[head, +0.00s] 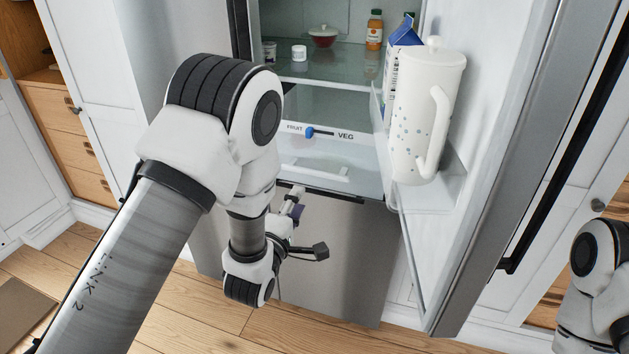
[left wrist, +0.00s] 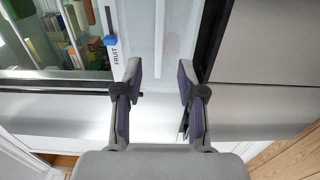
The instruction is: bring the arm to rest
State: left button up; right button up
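My left arm comes in from the left of the head view and bends down in front of the open fridge. My left gripper (head: 297,205) is small and partly hidden behind my wrist there, close to the front of the fridge's lower edge. In the left wrist view the two fingers of my left gripper (left wrist: 159,78) stand apart with nothing between them. The clear drawer (head: 330,155) marked FRUIT and VEG lies in front of them. Part of my right arm shows at the lower right of the head view; its gripper is out of sight.
The fridge door (head: 500,130) stands open on the right. Its rack (head: 436,196) holds a white pitcher (head: 428,110) and a blue-and-white carton (head: 397,58). A red bowl (head: 323,36), a white jar (head: 299,52) and an orange bottle (head: 374,30) stand on the shelf. Wooden floor is clear below.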

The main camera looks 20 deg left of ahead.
pick_arm(q)
jog(key=s+a+f+m+g+y+p, duration=0.1)
jog(key=s+a+f+m+g+p, duration=0.1)
jog(key=s+f+g, duration=0.55)
jog(key=s+a+f+m+g+p, duration=0.1)
jog(key=s+a+f+g, duration=0.1)
jog(key=s+f, duration=0.9)
jog(key=s+f+m+g, duration=0.4)
jog(key=s+m, duration=0.3)
jog(key=s, duration=0.1)
jog(key=s+f+m+g, duration=0.4)
jog(key=s+m, duration=0.3)
jog(key=s, duration=0.1)
jog(key=shift+f, duration=0.25)
